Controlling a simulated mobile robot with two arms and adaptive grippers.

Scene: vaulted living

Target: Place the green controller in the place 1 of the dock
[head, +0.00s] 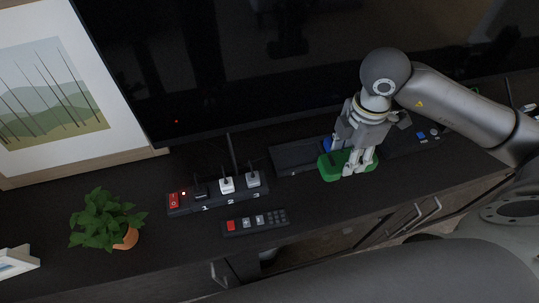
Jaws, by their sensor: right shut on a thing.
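My right gripper (357,169) reaches down from the upper right and is shut on the green controller (331,169). The controller is at the dark cabinet top, partly hidden by my fingers; I cannot tell whether it touches the surface. A low black tray-like unit (292,156), perhaps part of the dock, lies just left of and behind the controller. Its place numbers are not readable. A blue item (327,144) shows behind the controller, mostly hidden. My left gripper is not in view.
A power strip (215,193) with plugs and a red switch lies left, with a dark remote (254,222) in front. A potted plant (105,220) stands farther left. A black panel with small blue items (420,134) lies right. The large TV screen (240,60) rises behind.

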